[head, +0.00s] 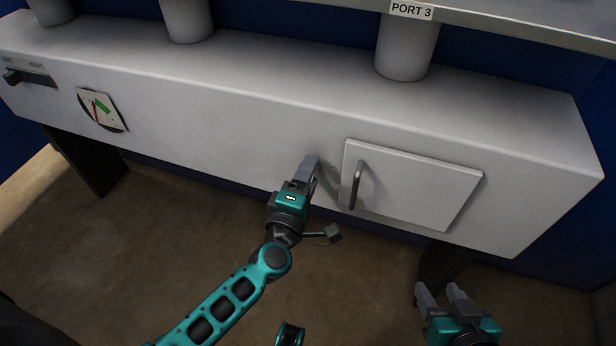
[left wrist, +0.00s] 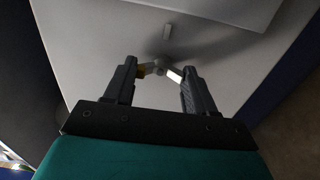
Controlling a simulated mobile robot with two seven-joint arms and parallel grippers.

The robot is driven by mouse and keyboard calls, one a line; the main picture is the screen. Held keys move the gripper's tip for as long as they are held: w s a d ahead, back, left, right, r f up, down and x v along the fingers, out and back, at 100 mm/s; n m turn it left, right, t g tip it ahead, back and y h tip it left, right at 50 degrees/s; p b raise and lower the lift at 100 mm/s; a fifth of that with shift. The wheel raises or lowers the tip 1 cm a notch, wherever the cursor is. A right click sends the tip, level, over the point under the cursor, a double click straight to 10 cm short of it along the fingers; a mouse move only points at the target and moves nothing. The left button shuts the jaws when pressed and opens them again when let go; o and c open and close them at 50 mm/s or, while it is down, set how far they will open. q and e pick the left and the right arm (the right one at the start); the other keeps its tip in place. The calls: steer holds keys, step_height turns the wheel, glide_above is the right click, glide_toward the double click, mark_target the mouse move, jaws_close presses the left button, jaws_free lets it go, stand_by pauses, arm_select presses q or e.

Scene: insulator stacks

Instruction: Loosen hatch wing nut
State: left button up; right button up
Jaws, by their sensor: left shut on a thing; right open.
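The hatch (head: 420,188) is a pale square panel with a grey bar handle (head: 356,186), on the front of a long white box. My left gripper (head: 312,168) is at the box front, just left of the hatch. In the left wrist view my left gripper (left wrist: 160,69) is shut on the wing nut (left wrist: 159,67), a small grey hub with two spread wings, one by each finger. The left gripper hides the wing nut in the head view. My right gripper (head: 442,293) is open and empty, low and in front of the box.
The white box (head: 220,125) carries a dial with red and green marks (head: 102,109) and a black knob (head: 12,77) at the left. Grey columns (head: 405,50) rise from its top, one under a "PORT 3" label (head: 411,11). The floor (head: 180,240) in front is open.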

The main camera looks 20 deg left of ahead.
arm_select(q)
steer(key=shift+n, duration=0.5)
arm_select(e)
steer(key=shift+f, duration=0.1)
arm_select(q)
steer(key=o, duration=1)
steer(key=shift+o, duration=0.2)
steer(key=shift+s, duration=0.1)
